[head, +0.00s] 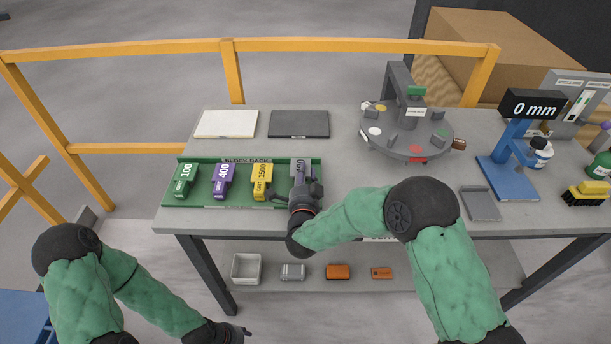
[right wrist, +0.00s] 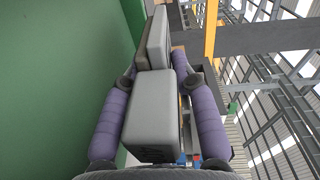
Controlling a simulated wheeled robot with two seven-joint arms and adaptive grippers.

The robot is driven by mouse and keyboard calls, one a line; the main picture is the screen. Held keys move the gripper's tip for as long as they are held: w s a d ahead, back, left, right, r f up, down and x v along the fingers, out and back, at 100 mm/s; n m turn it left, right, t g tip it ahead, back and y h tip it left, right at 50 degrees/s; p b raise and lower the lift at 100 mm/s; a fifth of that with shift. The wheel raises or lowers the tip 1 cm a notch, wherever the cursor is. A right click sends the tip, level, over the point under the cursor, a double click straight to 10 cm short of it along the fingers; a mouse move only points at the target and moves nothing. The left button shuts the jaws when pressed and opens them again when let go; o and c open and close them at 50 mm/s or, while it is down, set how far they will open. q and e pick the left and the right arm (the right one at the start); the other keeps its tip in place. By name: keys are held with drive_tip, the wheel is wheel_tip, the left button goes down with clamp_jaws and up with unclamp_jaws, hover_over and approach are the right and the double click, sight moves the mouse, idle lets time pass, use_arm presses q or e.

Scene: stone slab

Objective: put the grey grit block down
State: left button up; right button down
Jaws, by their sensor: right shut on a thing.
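The grey grit block (head: 299,168) is at the right end of the green block rack (head: 228,202). My right gripper (head: 305,190) is shut on it, partly covering it from the front. In the right wrist view the grey block (right wrist: 152,112) sits between the two fingers, with the green rack surface (right wrist: 60,80) close on the left. I cannot tell whether the block touches the rack floor. The green 100 block (head: 185,181), purple 400 block (head: 223,181) and yellow 1500 block (head: 262,181) stand to its left. My left gripper (head: 240,332) is low, away from the table; its jaws are unclear.
Behind the rack lie a white slab (head: 227,124) and a dark slab (head: 299,124). A round grey turntable (head: 400,145) and a blue gauge stand (head: 508,172) are to the right. A lower shelf (head: 420,272) holds a white bin (head: 246,268) and small blocks.

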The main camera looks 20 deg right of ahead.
drive_tip(key=shift+s+a+f, duration=0.1)
drive_tip(key=shift+s+f, duration=0.15)
drive_tip(key=shift+f, duration=0.5)
drive_tip(key=c, duration=1)
unclamp_jaws()
drive_tip(key=shift+s+f, duration=0.1)
drive_tip(key=shift+f, duration=0.15)
drive_tip(key=shift+o, duration=0.2)
drive_tip(key=shift+r+g+p, duration=0.3)
drive_tip(key=shift+r+p, duration=0.3)
drive_tip(key=shift+p, duration=0.05)
drive_tip(key=p+v, duration=0.1)
drive_tip(key=v, duration=0.2)
drive_tip(key=p+v, duration=0.1)
drive_tip(key=v, duration=0.7)
drive_tip(key=shift+s+r+p, duration=0.25)
drive_tip(key=shift+r+p, duration=0.05)
drive_tip(key=shift+p, duration=0.1)
